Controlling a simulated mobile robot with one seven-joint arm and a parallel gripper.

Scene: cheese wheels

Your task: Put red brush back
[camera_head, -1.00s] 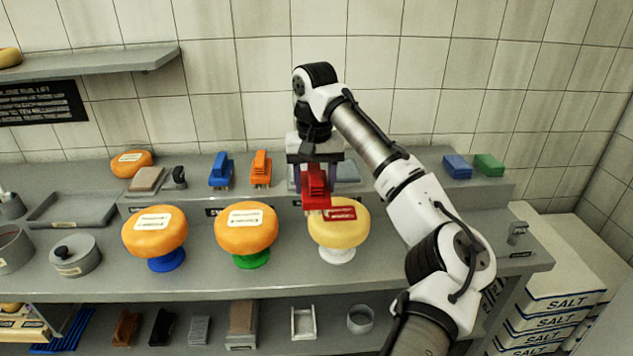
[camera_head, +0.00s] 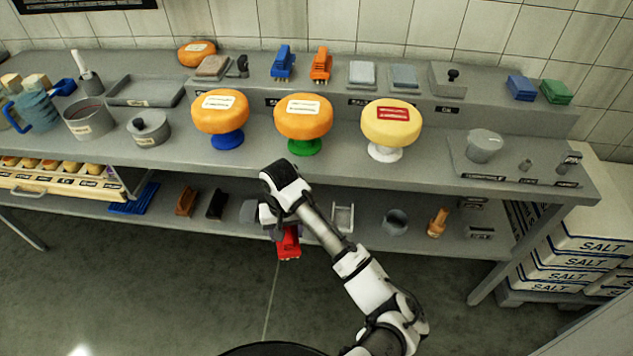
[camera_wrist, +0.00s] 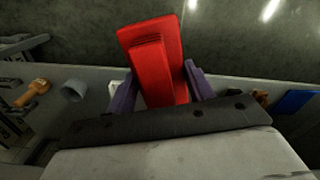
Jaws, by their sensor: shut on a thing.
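The red brush (camera_head: 289,243) is held by my gripper (camera_head: 277,231), low in front of the lower shelf in the head view. In the wrist view the red brush (camera_wrist: 157,62) stands out between the two purple fingers of my gripper (camera_wrist: 160,88), which are shut on it. The grey floor shows beyond it. An orange brush (camera_head: 321,66) and a blue brush (camera_head: 283,63) stand on the raised back ledge. On the lower shelf (camera_head: 318,236) are a brown brush (camera_head: 185,201) and a black brush (camera_head: 217,205). My arm hides part of that shelf.
Three cheese wheels on coloured stands line the counter: one on blue (camera_head: 220,111), one on green (camera_head: 303,117), one on white (camera_head: 391,122). Salt boxes (camera_head: 590,245) are stacked at right.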

